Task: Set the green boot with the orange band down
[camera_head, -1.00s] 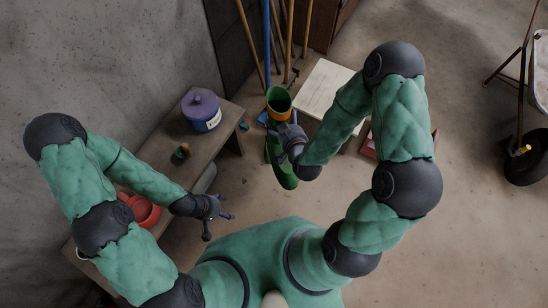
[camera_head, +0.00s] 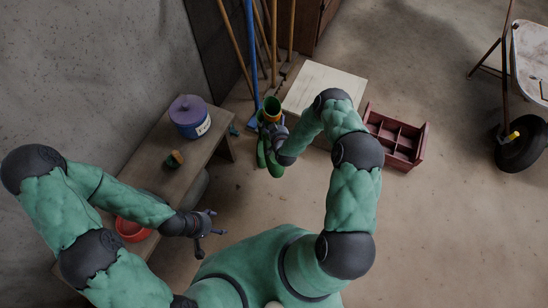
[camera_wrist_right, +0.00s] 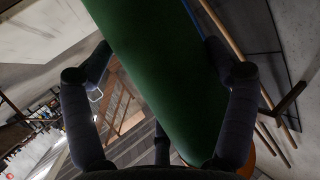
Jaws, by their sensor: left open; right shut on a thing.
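The green boot (camera_head: 275,167) is in my right gripper (camera_head: 274,135), in front of the pale box. Its orange band (camera_head: 272,117) shows near the open top, and its toe points toward me. In the right wrist view the green boot (camera_wrist_right: 160,70) fills the space between both fingers, with a bit of orange low on the right. Another green shape lies just left of the toe; I cannot tell whether it is a second boot. I cannot see whether the sole touches the floor. My left gripper (camera_head: 206,224) is open and empty beside the bench.
A pale-topped box (camera_head: 325,86) stands behind the boot. A dark red divided tray (camera_head: 398,140) is to its right. The wooden bench (camera_head: 150,140) bears a purple-lidded tin (camera_head: 190,117) and a red pot (camera_head: 132,230). Long-handled tools (camera_head: 250,50) lean behind.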

